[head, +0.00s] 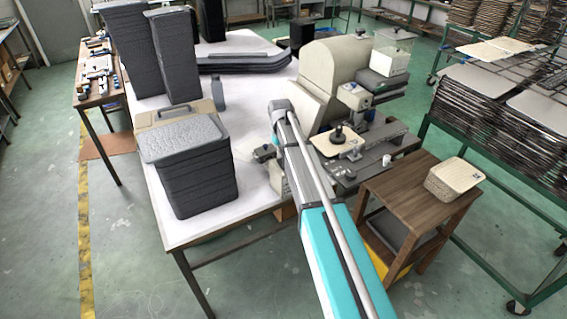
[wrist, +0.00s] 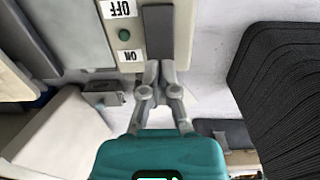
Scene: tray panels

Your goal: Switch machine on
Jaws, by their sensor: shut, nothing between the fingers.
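The cream machine (head: 335,70) stands on the white table in the head view. In the wrist view its light control panel (wrist: 122,22) shows upside down, with an OFF label (wrist: 118,9), an ON label (wrist: 131,55) and a small green round button (wrist: 124,35) between them. My gripper (wrist: 160,66) is shut and empty. Its fingertips are to the right of the ON label, close to the lower end of a dark grey strip (wrist: 158,32). I cannot tell whether they touch anything. In the head view my arm hides the panel, and I cannot make out the gripper.
A stack of dark trays (head: 190,180) stands on the table left of my arm; its ridged edges fill the right of the wrist view (wrist: 285,90). A small dark box (wrist: 105,93) juts out left of the gripper. A wooden stand (head: 405,205) stands at the right.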

